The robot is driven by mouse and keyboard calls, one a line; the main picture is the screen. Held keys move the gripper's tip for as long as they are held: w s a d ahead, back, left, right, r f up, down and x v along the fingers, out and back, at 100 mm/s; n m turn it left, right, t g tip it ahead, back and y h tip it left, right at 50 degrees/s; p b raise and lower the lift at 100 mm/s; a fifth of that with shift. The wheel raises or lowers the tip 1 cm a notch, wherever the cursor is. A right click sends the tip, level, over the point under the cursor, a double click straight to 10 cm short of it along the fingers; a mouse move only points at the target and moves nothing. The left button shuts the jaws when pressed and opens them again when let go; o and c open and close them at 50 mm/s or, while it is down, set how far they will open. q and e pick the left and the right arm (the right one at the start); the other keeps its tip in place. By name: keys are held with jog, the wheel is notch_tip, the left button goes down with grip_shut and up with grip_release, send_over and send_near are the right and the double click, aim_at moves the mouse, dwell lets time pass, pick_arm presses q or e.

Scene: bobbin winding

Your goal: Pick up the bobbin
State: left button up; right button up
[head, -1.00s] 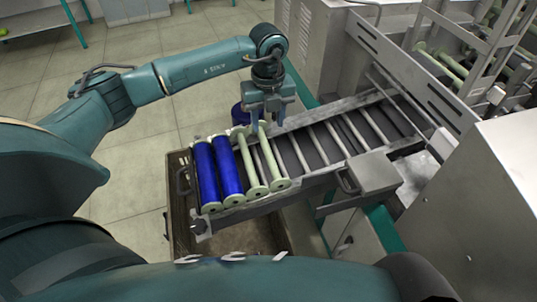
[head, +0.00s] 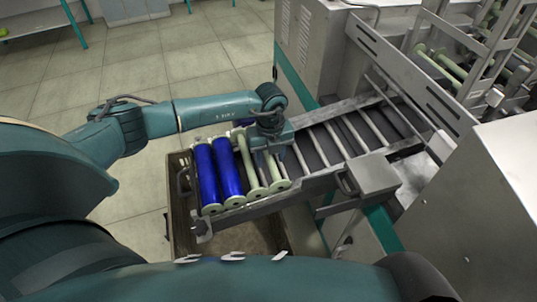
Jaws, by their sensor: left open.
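Several bobbins lie side by side at the lower left end of the sloping metal rack. Two are wound with blue: the left blue bobbin (head: 207,178) and the blue bobbin beside it (head: 229,170). To their right lie two pale green bobbins, one pale bobbin (head: 250,170) and the rightmost pale bobbin (head: 276,172). My left gripper (head: 268,150) is over the upper part of the pale bobbins, pointing down. It is open. Its fingertips are largely hidden by the hand, so I cannot tell whether they touch a bobbin. My right gripper is not in view.
The rack (head: 325,140) has bare crossbars running up to the right. A brown crate (head: 180,228) stands below its lower end. A metal box (head: 373,174) sits on the rack's near edge. Steel machine housings (head: 500,190) stand at right. Tiled floor (head: 150,60) is clear at left.

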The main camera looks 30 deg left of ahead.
pick_arm(q)
jog(key=shift+c, duration=0.5)
grip_shut()
